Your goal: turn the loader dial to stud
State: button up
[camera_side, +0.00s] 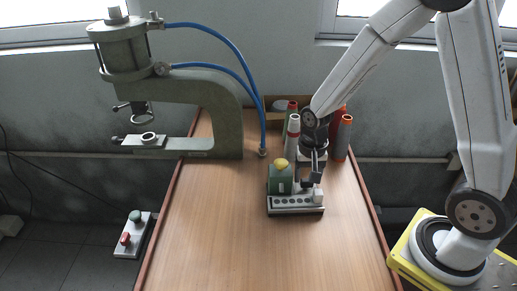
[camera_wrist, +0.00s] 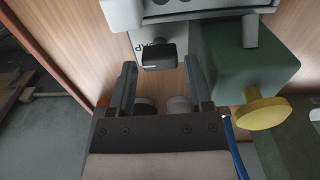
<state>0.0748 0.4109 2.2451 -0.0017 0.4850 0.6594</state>
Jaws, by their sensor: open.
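The loader (camera_side: 295,205) stands on the wooden table, with a pale base that has a row of several dark holes. It carries a green housing (camera_side: 279,180) with a yellow knob (camera_side: 281,163). My gripper (camera_side: 314,182) is above its right side. In the wrist view a black dial (camera_wrist: 158,57) with a thin light mark sits on a pale plate, between and just beyond the tips of my gripper (camera_wrist: 160,66). The jaws are open, with a gap on each side of the dial. Dark letters beside the dial are partly hidden, so I cannot read its setting.
The green housing (camera_wrist: 240,65) is close to the right finger. A grey press (camera_side: 215,95) with blue hoses stands at the table's left. Red and white cones (camera_side: 344,138) stand behind my gripper. A button box (camera_side: 132,235) is left of the table. The table front is clear.

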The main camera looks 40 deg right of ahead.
jog(key=shift+f, duration=0.75)
jog(key=shift+c, duration=0.2)
grip_shut()
